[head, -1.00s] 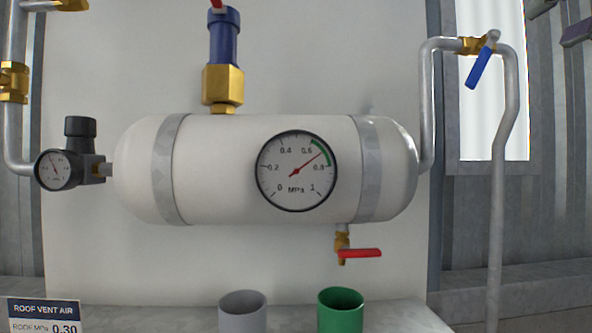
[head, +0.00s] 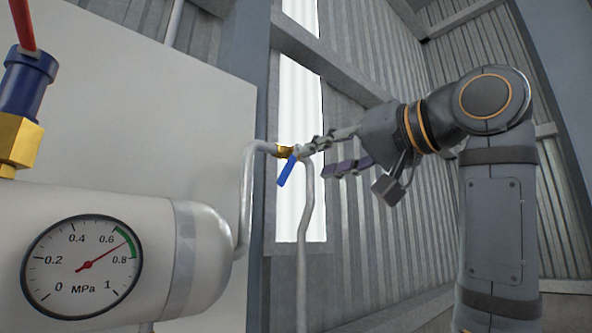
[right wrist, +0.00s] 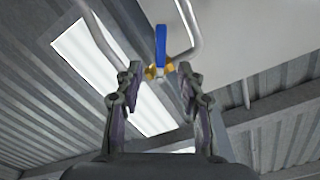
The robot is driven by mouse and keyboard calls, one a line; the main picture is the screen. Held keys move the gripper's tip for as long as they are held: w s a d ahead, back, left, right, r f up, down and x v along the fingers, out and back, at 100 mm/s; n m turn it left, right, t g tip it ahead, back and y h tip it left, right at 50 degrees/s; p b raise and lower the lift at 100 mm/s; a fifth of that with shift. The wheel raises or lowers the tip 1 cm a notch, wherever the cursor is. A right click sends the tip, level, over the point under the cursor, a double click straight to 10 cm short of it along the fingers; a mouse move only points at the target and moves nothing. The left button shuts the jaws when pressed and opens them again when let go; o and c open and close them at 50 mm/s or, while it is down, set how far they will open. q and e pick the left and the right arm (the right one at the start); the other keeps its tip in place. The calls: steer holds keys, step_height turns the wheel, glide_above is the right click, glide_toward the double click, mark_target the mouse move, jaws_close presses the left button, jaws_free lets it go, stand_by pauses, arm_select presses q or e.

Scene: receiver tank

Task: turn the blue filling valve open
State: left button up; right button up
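The blue filling valve has a blue lever (head: 287,171) hanging down and slightly left from a brass body (head: 283,151) on the grey pipe right of the tank. In the right wrist view the blue lever (right wrist: 160,42) and the brass body (right wrist: 157,70) appear centred between the finger lines. My right gripper (head: 317,160) comes in from the right, open, with its fingertips close to the valve's right side. In the right wrist view the gripper (right wrist: 159,78) has its fingers apart with nothing held; contact with the valve cannot be told. My left gripper is out of view.
The white tank (head: 120,215) carries a gauge (head: 82,266) reading about 0.7 MPa. Grey pipe (head: 246,200) runs close around the valve. A blue and brass fitting (head: 25,85) stands on the tank.

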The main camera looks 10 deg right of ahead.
mark_target(288, 170)
steer(key=x, duration=0.1)
steer(key=p+x, duration=0.2)
steer(key=shift+w+d+r, duration=0.1)
steer(key=shift+w+r, duration=0.15)
steer(key=shift+r, duration=0.05)
steer(key=p+x, duration=0.1)
steer(key=x, duration=0.1)
steer(key=p+x, duration=0.1)
steer(key=x, duration=0.3)
steer(key=shift+s+a+f+p, duration=0.2)
steer(key=shift+a+p, duration=0.2)
steer(key=shift+a, duration=0.1)
steer(key=shift+w, duration=0.15)
steer(key=shift+d+f, duration=0.1)
steer(key=shift+d, duration=0.25)
steer(key=shift+c, duration=0.2)
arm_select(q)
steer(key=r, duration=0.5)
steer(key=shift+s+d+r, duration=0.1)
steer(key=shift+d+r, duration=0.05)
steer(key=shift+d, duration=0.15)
arm_select(e)
steer(key=shift+a, duration=0.15)
jaws_close()
